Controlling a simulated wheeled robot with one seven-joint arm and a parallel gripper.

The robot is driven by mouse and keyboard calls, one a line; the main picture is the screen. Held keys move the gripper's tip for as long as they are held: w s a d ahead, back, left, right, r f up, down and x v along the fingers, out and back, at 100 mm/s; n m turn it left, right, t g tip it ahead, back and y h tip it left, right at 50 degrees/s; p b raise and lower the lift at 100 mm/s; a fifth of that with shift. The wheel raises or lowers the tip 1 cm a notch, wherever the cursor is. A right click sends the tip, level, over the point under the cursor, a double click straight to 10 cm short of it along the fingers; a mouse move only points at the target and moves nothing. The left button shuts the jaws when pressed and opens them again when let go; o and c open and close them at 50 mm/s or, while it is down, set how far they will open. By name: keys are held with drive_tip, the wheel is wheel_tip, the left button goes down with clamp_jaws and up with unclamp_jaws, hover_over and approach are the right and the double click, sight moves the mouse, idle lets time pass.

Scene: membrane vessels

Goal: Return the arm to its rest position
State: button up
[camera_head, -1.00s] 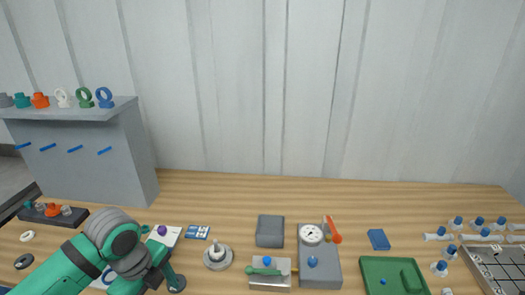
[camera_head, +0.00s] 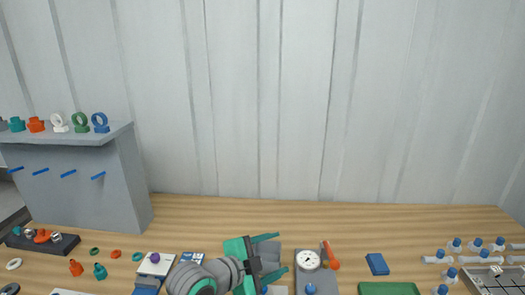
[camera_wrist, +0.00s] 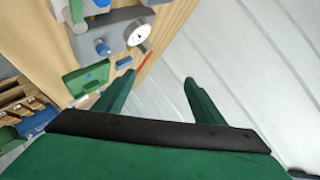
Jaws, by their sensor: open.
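My gripper (camera_head: 276,255) is at the lower middle of the head view, above the bench. Its two green fingers are spread apart and point to the right, with nothing between them. The wrist view shows the same open gripper (camera_wrist: 158,92), with the pale wall and the bench edge beyond the fingers. My green and grey arm comes in from the bottom of the head view. It hides part of a dark grey block (camera_head: 272,258) and most of the fixture in front of that block.
A grey block with a gauge (camera_head: 308,260) and an orange handle (camera_head: 330,256) stands just right of my gripper. A green tray (camera_head: 388,289), a blue block (camera_head: 377,264) and several blue-capped bottles (camera_head: 477,243) lie further right. A grey shelf (camera_head: 80,175) stands left.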

drive_tip(key=d+r+n+t, duration=0.2)
drive_tip(key=d+n+t, duration=0.45)
drive_tip(key=n, duration=0.25)
drive_tip(key=s+a+f+n+t+y, duration=0.25)
drive_tip(key=s+f+n+y, duration=0.8)
drive_tip(key=s+f, duration=0.7)
drive_tip(key=s+a+f+g, duration=0.1)
drive_tip(key=s+a+f, duration=0.2)
drive_tip(key=s, duration=0.9)
drive_tip(key=s+a+f+g+h, duration=0.1)
drive_tip(key=s+a+f+g, duration=0.1)
drive_tip(key=s, duration=0.9)
drive_tip(key=shift+s+a+f+m, duration=0.4)
drive_tip(key=shift+a+f, duration=0.35)
drive_tip(key=shift+a, duration=0.35)
